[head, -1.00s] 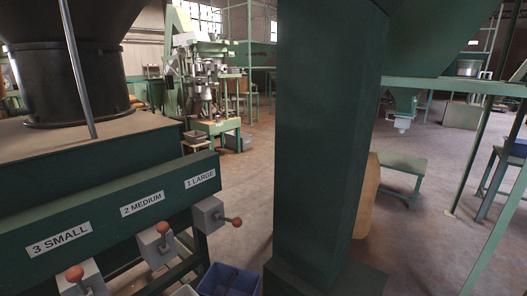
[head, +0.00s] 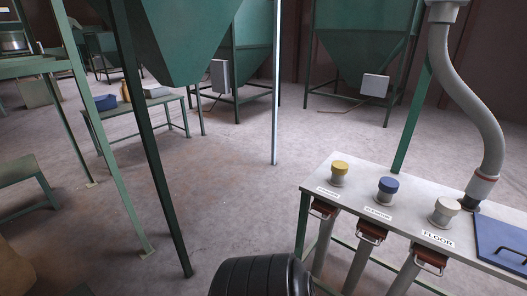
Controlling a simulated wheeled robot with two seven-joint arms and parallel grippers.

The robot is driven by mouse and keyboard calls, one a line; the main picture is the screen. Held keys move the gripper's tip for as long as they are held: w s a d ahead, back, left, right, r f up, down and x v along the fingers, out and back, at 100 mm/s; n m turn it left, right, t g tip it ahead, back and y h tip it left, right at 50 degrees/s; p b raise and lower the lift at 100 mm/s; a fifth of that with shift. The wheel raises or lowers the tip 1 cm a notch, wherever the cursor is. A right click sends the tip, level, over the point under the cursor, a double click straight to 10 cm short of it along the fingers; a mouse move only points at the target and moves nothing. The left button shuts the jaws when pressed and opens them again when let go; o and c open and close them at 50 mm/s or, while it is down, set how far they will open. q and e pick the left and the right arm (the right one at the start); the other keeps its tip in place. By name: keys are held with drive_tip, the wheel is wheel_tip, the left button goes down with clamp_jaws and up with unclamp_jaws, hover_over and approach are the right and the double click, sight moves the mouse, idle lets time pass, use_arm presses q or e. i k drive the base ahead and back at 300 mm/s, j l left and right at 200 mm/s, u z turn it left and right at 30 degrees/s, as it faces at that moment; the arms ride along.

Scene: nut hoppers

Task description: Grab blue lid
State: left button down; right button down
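A blue lid (head: 388,185) caps a short grey port on the light grey table at the right of the head view. It is round and sits between a yellow lid (head: 340,167) on the left and a white lid (head: 447,204) on the right. A flat blue panel with a dark handle (head: 503,243) lies at the table's right edge, partly cut off by the frame. Neither of my grippers shows in the head view.
The labelled table (head: 411,211) has brown slide handles (head: 371,232) along its front. A grey hose (head: 480,105) rises behind it. A black ribbed round object (head: 259,277) stands at the bottom middle. Green posts (head: 150,130) stand left. The floor between is open.

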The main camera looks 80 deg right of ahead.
sight(500, 245)
drive_tip(key=z, duration=4.7)
drive_tip(key=j+z, duration=0.1)
drive_tip(key=z, duration=0.3)
drive_tip(key=j+z, duration=0.1)
drive_tip(key=z, duration=0.35)
drive_tip(key=j+z, duration=0.1)
drive_tip(key=z, duration=0.3)
